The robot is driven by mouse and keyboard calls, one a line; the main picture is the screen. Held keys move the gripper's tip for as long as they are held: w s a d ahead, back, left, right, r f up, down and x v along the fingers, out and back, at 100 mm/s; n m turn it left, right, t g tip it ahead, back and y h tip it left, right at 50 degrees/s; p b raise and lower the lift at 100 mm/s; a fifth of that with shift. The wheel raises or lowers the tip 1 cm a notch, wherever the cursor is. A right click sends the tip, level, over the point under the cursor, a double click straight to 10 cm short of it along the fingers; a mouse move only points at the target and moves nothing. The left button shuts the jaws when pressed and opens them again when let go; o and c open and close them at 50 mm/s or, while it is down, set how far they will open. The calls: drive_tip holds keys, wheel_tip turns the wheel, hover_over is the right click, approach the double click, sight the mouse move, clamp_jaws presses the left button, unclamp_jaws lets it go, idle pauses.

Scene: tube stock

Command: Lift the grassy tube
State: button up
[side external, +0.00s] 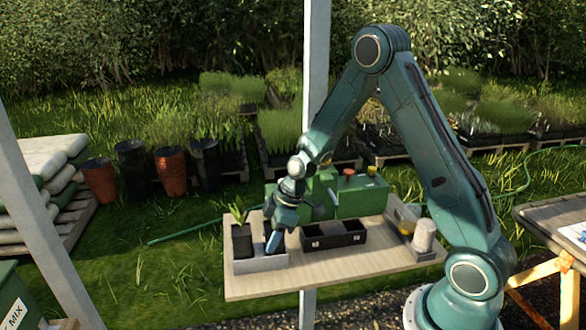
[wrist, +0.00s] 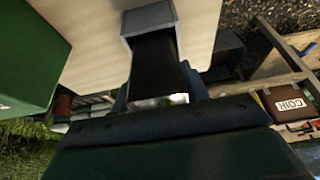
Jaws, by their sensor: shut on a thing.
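The grassy tube (side external: 243,241) is a dark, square tube with green leaves on top. It stands upright at the left end of a grey tray (side external: 262,263) in the side view. My gripper (side external: 273,243) points down at the tray's right part, just right of the leafy tube. In the wrist view my gripper (wrist: 158,90) has its fingers on either side of a dark tube (wrist: 154,58), and the grey tray (wrist: 148,18) shows beyond it. The gripper is shut on this dark tube. Its top is hidden, so I cannot tell whether it carries grass.
A black divided tray (side external: 333,236) lies right of the grey tray. Green boxes (side external: 360,198) stand along the back of the table. A white cup-like thing (side external: 424,235) stands at the right end. The table's front strip (side external: 330,275) is clear.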

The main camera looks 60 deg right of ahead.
drive_tip(key=shift+r, duration=0.1)
wheel_tip(320, 180, up, 20)
idle(0.7)
idle(0.5)
